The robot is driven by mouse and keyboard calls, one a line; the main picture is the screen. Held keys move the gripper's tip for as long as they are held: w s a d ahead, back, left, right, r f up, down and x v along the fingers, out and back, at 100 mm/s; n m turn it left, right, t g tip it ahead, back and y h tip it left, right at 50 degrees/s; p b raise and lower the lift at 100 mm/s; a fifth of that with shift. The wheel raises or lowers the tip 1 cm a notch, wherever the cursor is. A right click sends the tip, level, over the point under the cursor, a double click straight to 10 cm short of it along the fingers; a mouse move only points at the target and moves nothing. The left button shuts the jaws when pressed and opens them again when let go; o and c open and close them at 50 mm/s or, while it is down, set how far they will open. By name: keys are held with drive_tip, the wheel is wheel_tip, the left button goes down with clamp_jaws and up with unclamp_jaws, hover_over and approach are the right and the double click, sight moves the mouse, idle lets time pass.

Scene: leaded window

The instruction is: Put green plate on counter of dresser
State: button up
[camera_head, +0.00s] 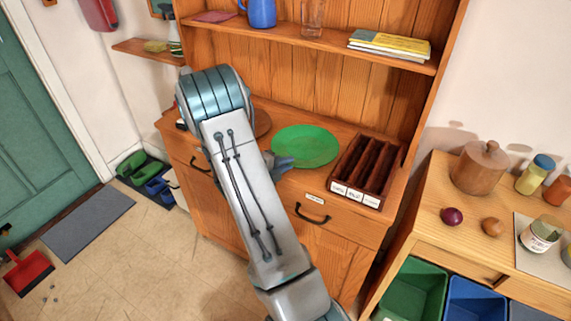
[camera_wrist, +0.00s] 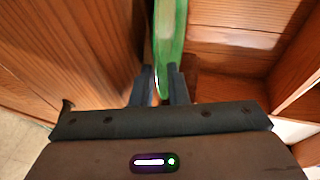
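The green plate (camera_head: 309,145) is over the counter (camera_head: 268,111) of the wooden dresser, left of a dark divided box. I cannot tell whether its underside touches the counter. My gripper (camera_head: 277,163) is at the plate's near left rim. In the wrist view the plate (camera_wrist: 170,40) shows nearly edge-on, its rim between the two fingers of my gripper (camera_wrist: 161,88), which look closed on it. My arm hides part of the counter to the left.
A divided wooden box (camera_head: 367,170) stands right of the plate. A brown round item (camera_head: 262,122) lies behind my arm on the counter. The shelf above holds a blue jug (camera_head: 262,13), a glass and books (camera_head: 390,45). A side table (camera_head: 460,215) stands at right.

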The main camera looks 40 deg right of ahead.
drive_tip(key=v, duration=1.2)
drive_tip(key=s+a+r+m+g+y, duration=0.2)
drive_tip(key=s+r+m+y, duration=0.15)
drive_tip(key=s+m, duration=0.4)
drive_tip(key=s+a+r+m+g+y, duration=0.1)
drive_tip(key=s+a+r+m+y, duration=0.25)
drive_tip(key=m, duration=0.75)
drive_tip(key=s+a+r+m+t+y, duration=0.2)
drive_tip(key=a+m, duration=0.4)
drive_tip(key=m, duration=0.3)
drive_tip(key=s+a+r+m+t+y, duration=0.2)
drive_tip(key=s+a+r+m+y, duration=0.2)
drive_tip(key=m, duration=0.6)
drive_tip(key=shift+s+a+r+t+y+b, duration=0.25)
drive_tip(key=shift+s+a+t+y+b, duration=0.15)
drive_tip(key=shift+s+a+y, duration=0.6)
drive_tip(key=shift+s+a+m, duration=0.1)
drive_tip(key=shift+m, duration=0.15)
